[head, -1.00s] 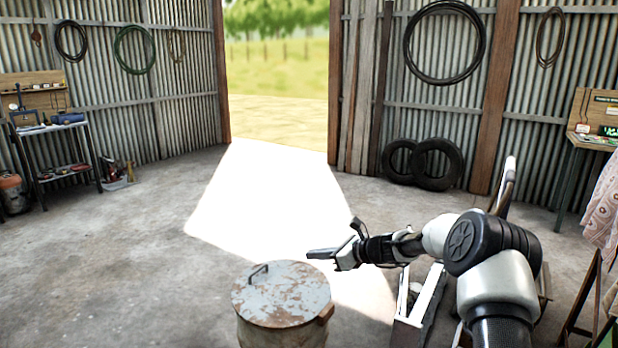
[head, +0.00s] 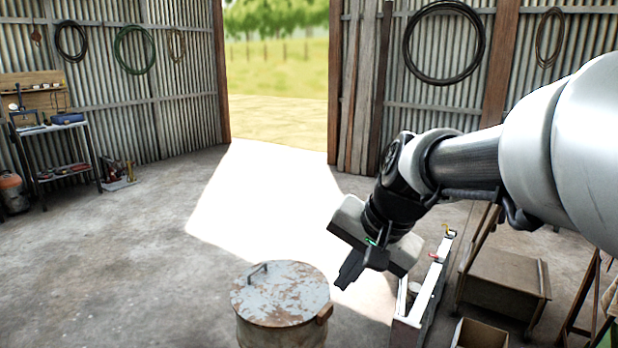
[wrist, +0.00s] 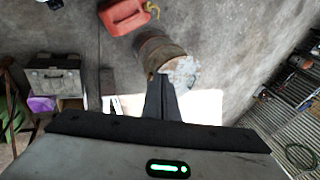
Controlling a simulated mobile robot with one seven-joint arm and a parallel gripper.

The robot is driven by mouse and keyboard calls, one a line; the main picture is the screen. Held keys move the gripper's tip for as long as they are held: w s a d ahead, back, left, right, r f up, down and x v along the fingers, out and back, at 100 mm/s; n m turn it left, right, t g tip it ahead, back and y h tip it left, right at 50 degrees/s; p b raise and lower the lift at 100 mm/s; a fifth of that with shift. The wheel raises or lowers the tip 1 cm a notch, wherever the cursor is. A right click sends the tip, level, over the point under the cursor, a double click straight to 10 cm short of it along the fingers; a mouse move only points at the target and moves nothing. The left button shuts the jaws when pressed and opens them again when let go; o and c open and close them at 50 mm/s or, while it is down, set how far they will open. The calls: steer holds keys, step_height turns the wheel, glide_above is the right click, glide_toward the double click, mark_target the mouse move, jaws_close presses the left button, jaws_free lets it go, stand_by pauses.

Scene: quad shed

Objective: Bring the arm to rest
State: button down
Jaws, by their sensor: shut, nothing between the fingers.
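My gripper (head: 348,273) is in the head view at the lower middle, to the right of the rusty lidded drum and above the floor. Its fingers point down and are closed together with nothing between them. In the wrist view the shut fingers (wrist: 162,100) reach forward from the dark gripper body, with the drum beyond their tips. My arm comes in from the right edge of the head view and bends down at the wrist.
A drum (head: 281,294) with a worn lid and handle stands at the bottom. A long tray (head: 425,295) and a wooden box (head: 505,278) stand at right. A red can (wrist: 126,16) shows in the wrist view. Open floor lies left, with a shelf (head: 55,150).

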steer(key=s+d+n+t+h, duration=0.1)
steer(key=s+d+n+h, duration=0.4)
steer(key=s, duration=1)
step_height(320, 180, up, 21)
steer(key=d+y+p, duration=0.2)
steer(key=p, duration=1.9)
steer(key=shift+s+d+n, duration=0.15)
steer(key=shift+d+n, duration=0.15)
steer(key=shift+n, duration=0.1)
steer(key=shift+f, duration=0.1)
